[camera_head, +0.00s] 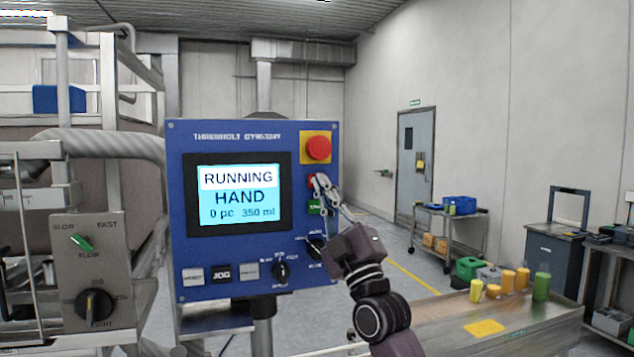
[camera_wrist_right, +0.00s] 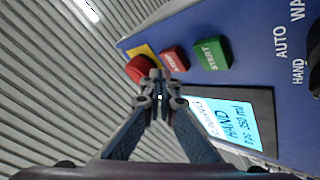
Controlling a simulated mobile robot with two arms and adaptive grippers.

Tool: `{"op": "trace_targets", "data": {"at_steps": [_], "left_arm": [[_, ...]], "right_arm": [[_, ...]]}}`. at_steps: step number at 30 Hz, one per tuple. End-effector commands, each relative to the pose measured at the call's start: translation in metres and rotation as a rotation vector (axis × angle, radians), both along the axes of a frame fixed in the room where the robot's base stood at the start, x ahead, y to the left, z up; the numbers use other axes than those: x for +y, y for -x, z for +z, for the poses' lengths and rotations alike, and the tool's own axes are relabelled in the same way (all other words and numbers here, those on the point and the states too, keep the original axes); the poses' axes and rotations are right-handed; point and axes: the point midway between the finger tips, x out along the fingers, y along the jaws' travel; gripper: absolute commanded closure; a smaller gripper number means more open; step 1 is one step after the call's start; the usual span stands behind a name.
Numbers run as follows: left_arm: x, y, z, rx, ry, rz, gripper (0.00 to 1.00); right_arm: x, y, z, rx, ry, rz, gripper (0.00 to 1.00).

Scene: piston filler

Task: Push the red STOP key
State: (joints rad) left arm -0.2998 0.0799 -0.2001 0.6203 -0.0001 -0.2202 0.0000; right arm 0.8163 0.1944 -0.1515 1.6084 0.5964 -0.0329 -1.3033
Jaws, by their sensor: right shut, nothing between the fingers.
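The red STOP key (camera_head: 311,181) is a small square key on the blue control panel (camera_head: 180,260). It sits below the red mushroom button and above the green START key (camera_head: 314,207). My right gripper (camera_head: 321,180) is shut and empty, its tips in front of the key and partly covering it. In the right wrist view the red key (camera_wrist_right: 174,60) lies just beyond and right of the gripper tips (camera_wrist_right: 157,76); its label is hard to read. I cannot tell whether the tips touch it. The panel screen (camera_head: 238,193) reads RUNNING, HAND. My left gripper is out of view.
The red mushroom button (camera_head: 317,148) on its yellow plate is close above the tips; it also shows in the right wrist view (camera_wrist_right: 139,69). Selector knobs (camera_head: 281,270) are lower on the panel. A bench (camera_head: 520,325) with bottles stands at the right.

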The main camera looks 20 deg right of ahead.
Motion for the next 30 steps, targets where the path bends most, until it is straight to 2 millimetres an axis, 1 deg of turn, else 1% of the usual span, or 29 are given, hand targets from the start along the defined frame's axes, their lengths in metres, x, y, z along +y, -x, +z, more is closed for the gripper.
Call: {"op": "trace_targets", "data": {"at_steps": [5,11,30], "left_arm": [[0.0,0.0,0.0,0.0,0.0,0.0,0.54],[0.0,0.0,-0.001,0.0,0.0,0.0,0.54],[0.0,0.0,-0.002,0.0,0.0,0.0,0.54]], "right_arm": [[0.0,-0.002,0.0,0.0,0.0,0.0,1.0],[0.0,-0.008,0.0,0.0,0.001,-0.001,1.0],[0.001,-0.011,0.001,0.0,0.0,0.0,1.0]]}}
